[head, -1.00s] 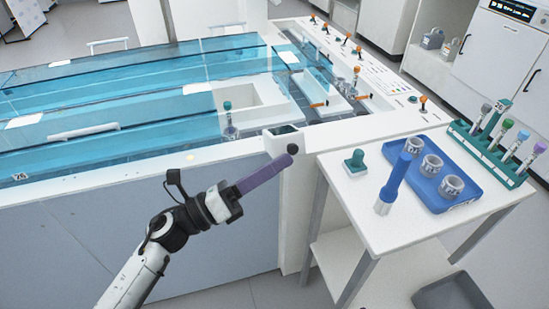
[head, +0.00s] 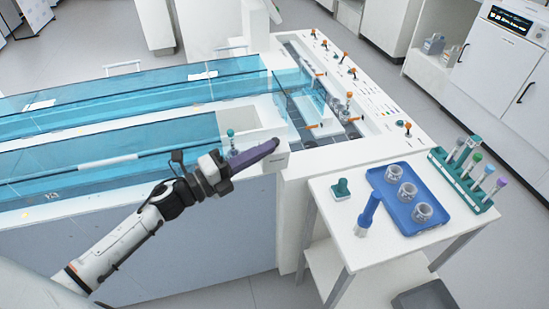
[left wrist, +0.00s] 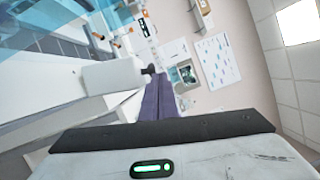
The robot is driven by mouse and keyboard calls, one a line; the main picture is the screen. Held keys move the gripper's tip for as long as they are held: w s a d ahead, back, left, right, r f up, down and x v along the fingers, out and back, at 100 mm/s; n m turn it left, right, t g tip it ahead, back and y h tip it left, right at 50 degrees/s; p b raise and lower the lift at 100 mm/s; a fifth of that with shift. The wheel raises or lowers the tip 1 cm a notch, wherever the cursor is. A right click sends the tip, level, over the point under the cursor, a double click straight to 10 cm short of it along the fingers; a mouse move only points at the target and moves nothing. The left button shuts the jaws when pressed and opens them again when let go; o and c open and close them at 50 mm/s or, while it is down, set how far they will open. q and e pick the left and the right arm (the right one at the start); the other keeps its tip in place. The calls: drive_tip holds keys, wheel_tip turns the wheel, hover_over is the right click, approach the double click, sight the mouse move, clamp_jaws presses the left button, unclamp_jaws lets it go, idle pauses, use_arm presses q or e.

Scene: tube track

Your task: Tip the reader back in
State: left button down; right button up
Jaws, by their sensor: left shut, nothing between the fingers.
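The reader looks to be the white box (head: 280,162) at the near right corner of the blue-covered track, partly hidden behind my fingers in the head view. In the left wrist view the white box (left wrist: 110,74) shows with a black knob (left wrist: 150,69) on its end. My left gripper (head: 276,145) has long purple fingers, shut and empty, lying across the front of the box. In the left wrist view the fingertips (left wrist: 156,78) are right by the knob; I cannot tell whether they touch. The knob is hidden in the head view. My right gripper is not in view.
A white side table stands right of the track, with a green stamp-like block (head: 341,188), a blue upright tool (head: 368,213), a blue tray (head: 375,178) of grey rings and a green tube rack (head: 440,157). A teal-capped tube (head: 230,136) stands behind my gripper.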

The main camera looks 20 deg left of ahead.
use_arm(q)
drive_tip(key=shift+w+a+b, duration=0.35)
drive_tip(key=shift+w+a, duration=0.35)
drive_tip(key=shift+w, duration=0.3)
drive_tip(key=shift+r, duration=0.1)
